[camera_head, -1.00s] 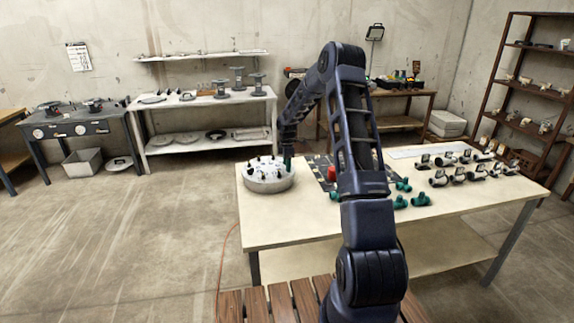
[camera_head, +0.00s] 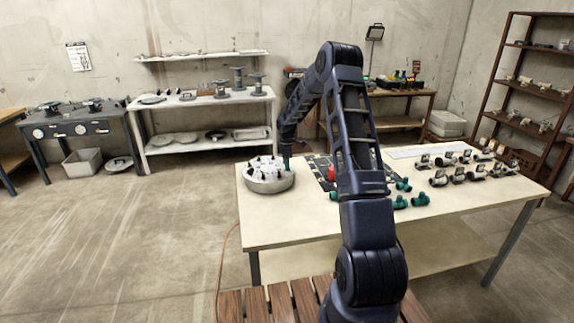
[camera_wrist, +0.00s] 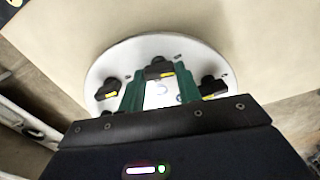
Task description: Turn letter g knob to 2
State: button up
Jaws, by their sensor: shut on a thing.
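A round, pale grey knob panel (camera_head: 270,184) sits at the left end of the table. It carries several small black knobs, and its white face (camera_wrist: 130,62) fills the middle of the wrist view. Other black knobs stand at the left (camera_wrist: 108,90) and right (camera_wrist: 212,86). The letters and numbers on the panel are too small to read, so I cannot tell which knob is g.
A red object (camera_head: 331,172) stands on a dark mat right of the panel. Several green pipe fittings (camera_head: 400,202) and black-and-white fittings (camera_head: 458,175) lie farther right on the table (camera_head: 290,220). The table's front left part is clear.

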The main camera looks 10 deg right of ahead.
jog(key=m, duration=0.5)
jog(key=shift+w, duration=0.1)
jog(key=m, duration=0.6)
jog(key=shift+w+d, duration=0.1)
jog(key=m, duration=0.5)
jog(key=shift+d, duration=0.1)
jog(key=m, duration=0.5)
jog(key=shift+d, duration=0.15)
jog(key=shift+m, duration=0.4)
jog(key=o, duration=1)
jog(key=shift+c, duration=0.2)
